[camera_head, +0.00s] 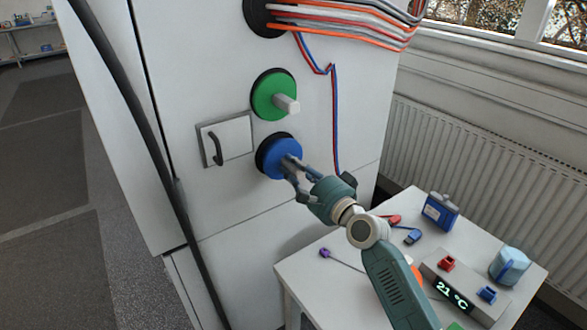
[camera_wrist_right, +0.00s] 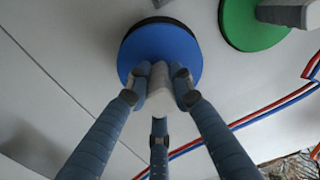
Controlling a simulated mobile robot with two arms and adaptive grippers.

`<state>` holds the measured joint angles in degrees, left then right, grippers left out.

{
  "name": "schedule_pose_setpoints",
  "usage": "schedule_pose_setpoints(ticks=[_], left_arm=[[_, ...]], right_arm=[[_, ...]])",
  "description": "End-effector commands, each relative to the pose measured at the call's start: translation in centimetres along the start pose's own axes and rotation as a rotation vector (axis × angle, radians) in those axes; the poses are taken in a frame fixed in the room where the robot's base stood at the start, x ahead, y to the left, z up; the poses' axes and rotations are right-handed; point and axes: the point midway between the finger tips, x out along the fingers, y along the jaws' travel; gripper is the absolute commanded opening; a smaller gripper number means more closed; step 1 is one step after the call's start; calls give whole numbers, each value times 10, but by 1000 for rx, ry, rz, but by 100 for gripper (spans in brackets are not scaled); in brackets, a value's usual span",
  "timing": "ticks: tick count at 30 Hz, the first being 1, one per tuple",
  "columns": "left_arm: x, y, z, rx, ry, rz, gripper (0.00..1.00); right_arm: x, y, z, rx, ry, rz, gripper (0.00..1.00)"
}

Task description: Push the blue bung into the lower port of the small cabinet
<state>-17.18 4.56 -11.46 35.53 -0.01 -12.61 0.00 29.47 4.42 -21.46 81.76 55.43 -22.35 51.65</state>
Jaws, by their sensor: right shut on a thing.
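The blue bung (camera_head: 275,158) is a round blue disc at the lower port (camera_head: 261,150) of the white cabinet (camera_head: 240,214), whose dark rim shows around it. My right gripper (camera_head: 290,165) is shut on the bung's pale handle. In the right wrist view the fingers (camera_wrist_right: 160,92) close around the handle, in front of the blue disc (camera_wrist_right: 140,45). A dark crescent of the rim shows along the disc's upper left there. I cannot tell how deep the bung sits. My left gripper is not in view.
A green bung (camera_head: 268,98) with a pale handle sits in the port above. A small door (camera_head: 226,141) with a dark handle is to the left. Red and blue wires (camera_head: 334,110) hang to the right. A table (camera_head: 320,290) with several small items stands below right.

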Motion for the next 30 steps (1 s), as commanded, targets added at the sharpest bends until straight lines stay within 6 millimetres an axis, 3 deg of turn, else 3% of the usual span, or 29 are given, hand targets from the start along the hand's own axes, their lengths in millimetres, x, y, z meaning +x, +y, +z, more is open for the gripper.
schedule_pose_setpoints(ticks=[30], left_arm=[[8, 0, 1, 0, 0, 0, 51]], right_arm=[[16, -4, 0, -1, 1, -6, 0]])
